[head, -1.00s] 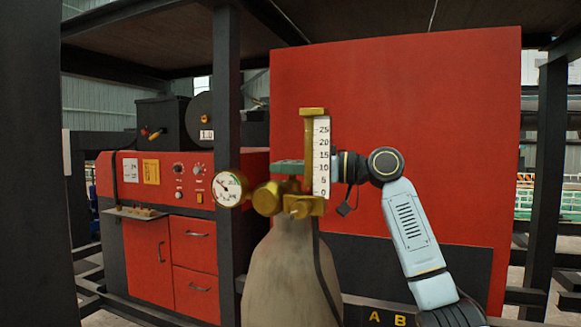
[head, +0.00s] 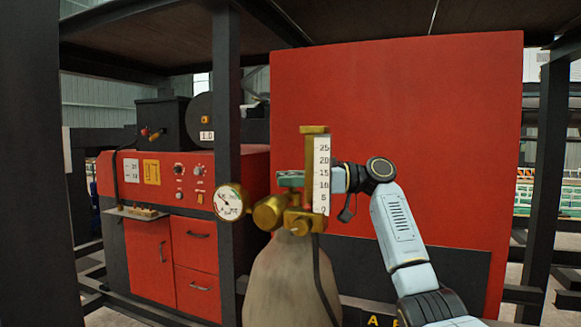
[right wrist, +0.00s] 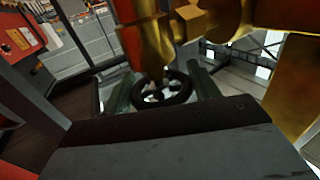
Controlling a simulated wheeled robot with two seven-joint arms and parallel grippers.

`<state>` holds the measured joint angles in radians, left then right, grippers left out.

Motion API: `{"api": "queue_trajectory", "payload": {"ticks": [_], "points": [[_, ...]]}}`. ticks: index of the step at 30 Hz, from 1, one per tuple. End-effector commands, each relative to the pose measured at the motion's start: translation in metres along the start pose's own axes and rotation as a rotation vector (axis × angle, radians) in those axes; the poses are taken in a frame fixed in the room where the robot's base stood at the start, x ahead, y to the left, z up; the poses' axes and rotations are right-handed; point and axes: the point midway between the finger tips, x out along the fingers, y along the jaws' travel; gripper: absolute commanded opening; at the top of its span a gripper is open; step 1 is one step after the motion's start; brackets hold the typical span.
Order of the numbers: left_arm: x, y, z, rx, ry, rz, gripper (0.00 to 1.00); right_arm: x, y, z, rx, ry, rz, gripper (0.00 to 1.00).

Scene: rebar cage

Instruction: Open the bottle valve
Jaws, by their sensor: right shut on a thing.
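The gas bottle (head: 285,290) stands upright in the middle of the head view, with a brass regulator (head: 297,218), a round gauge (head: 229,202) and a white-scaled flow meter (head: 321,176) on top. My right gripper (head: 292,178) comes in from the right behind the flow meter, at the green-looking valve area above the brass body. The flow meter hides part of it. In the right wrist view, the valve's dark round handwheel (right wrist: 163,91) sits between the two fingers of the right gripper (right wrist: 165,86), which is shut on it. My left gripper is not in view.
A dark post (head: 229,120) stands left of the bottle. A red cabinet (head: 190,250) with knobs and drawers is behind at left. A large red panel (head: 430,120) stands behind the bottle and my right arm. Brass fittings (right wrist: 150,35) are close to the right gripper.

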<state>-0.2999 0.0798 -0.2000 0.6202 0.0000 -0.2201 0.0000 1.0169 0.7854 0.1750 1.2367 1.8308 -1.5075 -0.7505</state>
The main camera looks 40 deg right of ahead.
Motion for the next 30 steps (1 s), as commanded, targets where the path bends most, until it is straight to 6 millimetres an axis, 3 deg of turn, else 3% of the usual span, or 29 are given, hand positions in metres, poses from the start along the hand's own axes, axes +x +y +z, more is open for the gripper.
{"api": "queue_trajectory", "payload": {"ticks": [3,12,30], "points": [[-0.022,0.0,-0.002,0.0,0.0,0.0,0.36,0.001,0.0,-0.007,0.006,0.004,-0.112,0.38],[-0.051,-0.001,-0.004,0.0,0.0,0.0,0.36,0.0,-0.001,-0.005,0.003,0.002,-0.301,0.38],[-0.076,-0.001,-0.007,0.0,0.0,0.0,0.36,0.0,-0.001,-0.001,0.001,-0.001,-0.455,0.38]]}}
